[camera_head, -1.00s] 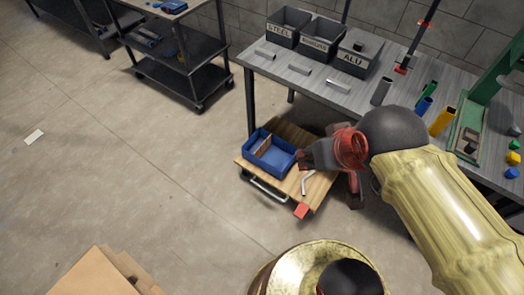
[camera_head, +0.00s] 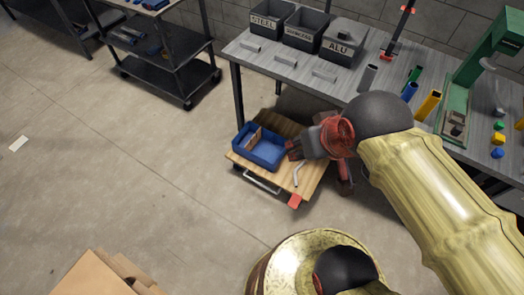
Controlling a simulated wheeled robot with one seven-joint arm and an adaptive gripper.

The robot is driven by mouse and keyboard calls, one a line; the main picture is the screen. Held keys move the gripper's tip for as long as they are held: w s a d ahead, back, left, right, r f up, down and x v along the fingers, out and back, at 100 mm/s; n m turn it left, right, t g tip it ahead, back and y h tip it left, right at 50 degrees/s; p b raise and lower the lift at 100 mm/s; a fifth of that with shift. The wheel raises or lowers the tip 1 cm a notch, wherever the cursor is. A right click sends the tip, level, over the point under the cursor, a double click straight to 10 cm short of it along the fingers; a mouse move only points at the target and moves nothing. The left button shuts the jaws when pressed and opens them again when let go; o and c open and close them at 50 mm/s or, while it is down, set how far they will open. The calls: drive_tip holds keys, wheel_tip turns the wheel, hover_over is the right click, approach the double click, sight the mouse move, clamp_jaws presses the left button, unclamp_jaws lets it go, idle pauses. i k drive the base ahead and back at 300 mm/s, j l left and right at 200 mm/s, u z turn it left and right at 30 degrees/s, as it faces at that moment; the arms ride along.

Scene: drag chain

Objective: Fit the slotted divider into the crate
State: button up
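The blue crate (camera_head: 256,164) sits on a low wooden-topped cart beside the workbench, open side up. A thin tan piece (camera_head: 253,138), which looks like the divider, shows inside the crate toward its left side. It looks slightly tilted, and its slots and how deep it sits are too small to tell. My gripper (camera_head: 292,149) is at the crate's right edge, pointing left, apart from the tan piece. Its fingers are dark and small here, so I cannot tell whether they are open or touch the crate wall.
The cart top (camera_head: 310,180) has a pale bent rod (camera_head: 298,173) and a red block (camera_head: 295,201) near its front right. The workbench (camera_head: 300,67) behind holds grey labelled bins (camera_head: 272,18) and coloured tubes. A dark shelf cart (camera_head: 170,70) stands left. The floor between is open.

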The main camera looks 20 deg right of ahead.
sight(267, 153)
drive_tip(key=i+j+z, duration=0.3)
drive_tip(key=i+j, duration=0.2)
drive_tip(key=i+j+z, duration=0.15)
drive_tip(key=j, duration=0.3)
drive_tip(key=i+j+z, duration=0.3)
drive_tip(key=j, duration=0.45)
drive_tip(key=i+j+z, duration=0.15)
drive_tip(key=j, duration=0.25)
drive_tip(key=i+j+z, duration=0.1)
drive_tip(key=i+j, duration=0.15)
drive_tip(key=j, duration=0.2)
